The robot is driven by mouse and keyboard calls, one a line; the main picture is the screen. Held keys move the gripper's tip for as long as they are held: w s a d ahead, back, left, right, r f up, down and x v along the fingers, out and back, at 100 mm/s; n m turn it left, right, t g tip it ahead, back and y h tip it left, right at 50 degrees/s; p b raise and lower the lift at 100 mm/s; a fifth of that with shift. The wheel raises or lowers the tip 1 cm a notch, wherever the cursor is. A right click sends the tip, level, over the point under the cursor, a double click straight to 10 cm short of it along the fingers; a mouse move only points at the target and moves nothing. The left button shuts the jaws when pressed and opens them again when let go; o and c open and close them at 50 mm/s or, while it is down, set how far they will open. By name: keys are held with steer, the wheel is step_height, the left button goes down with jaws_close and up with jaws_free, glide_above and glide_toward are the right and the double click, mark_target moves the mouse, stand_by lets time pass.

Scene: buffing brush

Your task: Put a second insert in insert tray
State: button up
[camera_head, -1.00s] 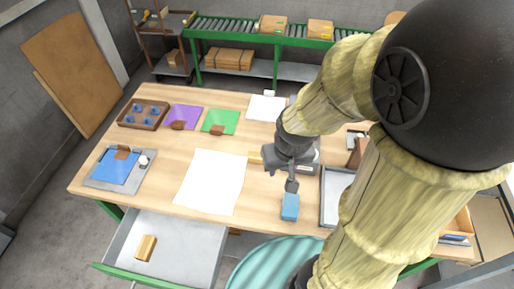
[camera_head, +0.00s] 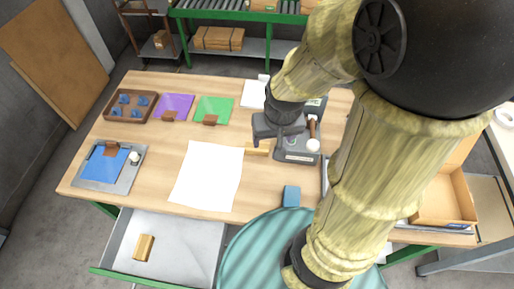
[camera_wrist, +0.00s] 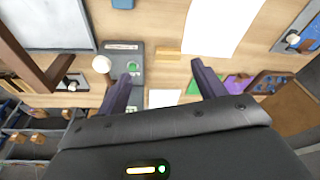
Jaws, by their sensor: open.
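A brown compartment tray (camera_head: 131,106) with several blue pieces (camera_head: 142,101) in it stands at the back left of the table. It also shows at the right of the wrist view (camera_wrist: 271,82). I cannot tell for sure which pieces are the inserts. My gripper (camera_wrist: 163,70) is open and empty, fingers apart, above the middle of the table. In the head view it hangs beside a small grey device (camera_head: 297,152) and a tan block (camera_head: 258,148). The tan block (camera_wrist: 168,53) shows beyond the fingertips in the wrist view. A blue block (camera_head: 291,196) lies at the front edge.
White paper (camera_head: 207,176) covers the middle. Purple (camera_head: 175,106) and green (camera_head: 214,109) sheets lie behind it. A clipboard on a grey tray (camera_head: 131,168) is at left. An open drawer (camera_head: 185,250) holds a tan block (camera_head: 144,247). A teal round surface (camera_head: 250,255) is in front.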

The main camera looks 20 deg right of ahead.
steer(key=w+f+m+g+b, duration=0.1)
steer(key=w+f+m+b, duration=0.3)
steer(key=w+m, duration=0.4)
steer(key=w+f+m+g+b, duration=0.1)
steer(key=w+f+m+b, duration=0.3)
steer(key=w+m, duration=0.5)
steer(key=f+m, duration=0.1)
steer(key=m, duration=0.3)
steer(key=shift+w+a+f+m+g, duration=0.25)
steer(key=shift+w+m+g, duration=0.05)
steer(key=shift+m, duration=0.1)
steer(key=shift+f, duration=0.1)
step_height(320, 180, down, 12)
steer(key=shift+f, duration=0.1)
steer(key=shift+s, duration=0.1)
